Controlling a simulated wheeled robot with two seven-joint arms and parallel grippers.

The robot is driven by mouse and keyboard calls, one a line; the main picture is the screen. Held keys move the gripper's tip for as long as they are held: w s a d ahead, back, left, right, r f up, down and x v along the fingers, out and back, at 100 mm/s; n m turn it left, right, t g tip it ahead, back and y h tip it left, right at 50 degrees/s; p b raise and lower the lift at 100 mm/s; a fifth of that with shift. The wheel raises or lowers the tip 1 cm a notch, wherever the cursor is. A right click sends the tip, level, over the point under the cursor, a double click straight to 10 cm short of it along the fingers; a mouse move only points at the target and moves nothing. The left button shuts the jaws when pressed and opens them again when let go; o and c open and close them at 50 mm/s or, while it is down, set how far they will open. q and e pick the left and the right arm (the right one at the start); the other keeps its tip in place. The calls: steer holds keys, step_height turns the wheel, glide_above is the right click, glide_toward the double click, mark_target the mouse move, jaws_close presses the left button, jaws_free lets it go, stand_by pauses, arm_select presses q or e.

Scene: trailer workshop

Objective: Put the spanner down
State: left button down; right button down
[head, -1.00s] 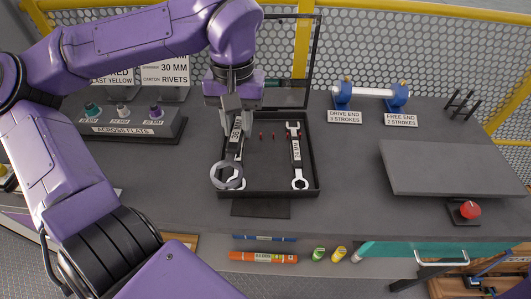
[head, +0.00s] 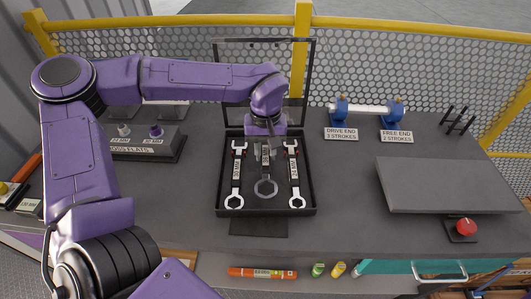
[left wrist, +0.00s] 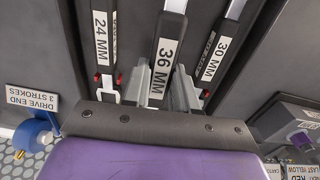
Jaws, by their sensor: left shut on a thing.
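My left gripper (head: 265,150) is shut on the spanner marked 36 MM (head: 265,187). It holds the spanner over the middle of the open black case (head: 312,200), ring end towards the front. Whether the spanner touches the case floor I cannot tell. A spanner marked 30 MM (head: 236,175) lies in the case to its left, and one marked 24 MM (head: 294,178) to its right. In the left wrist view the fingers (left wrist: 168,92) flank the held spanner (left wrist: 164,55), between the 24 MM (left wrist: 103,40) and 30 MM (left wrist: 218,50) spanners. My right gripper is not in view.
The raised case lid (head: 312,75) stands behind my gripper. A dark mat (head: 259,227) lies before the case. A blue-ended shaft stand (head: 365,110), a grey slab (head: 450,183) and a red button (head: 466,227) are to the right. A labelled block (head: 150,145) is left.

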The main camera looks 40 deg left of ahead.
mark_target(265, 153)
arm_select(q)
steer(key=shift+f, duration=0.7)
steer(key=shift+f, duration=0.3)
steer(key=shift+f, duration=0.3)
steer(key=c, duration=0.9)
jaws_free()
step_height(265, 153, up, 13)
steer(key=shift+r, duration=0.15)
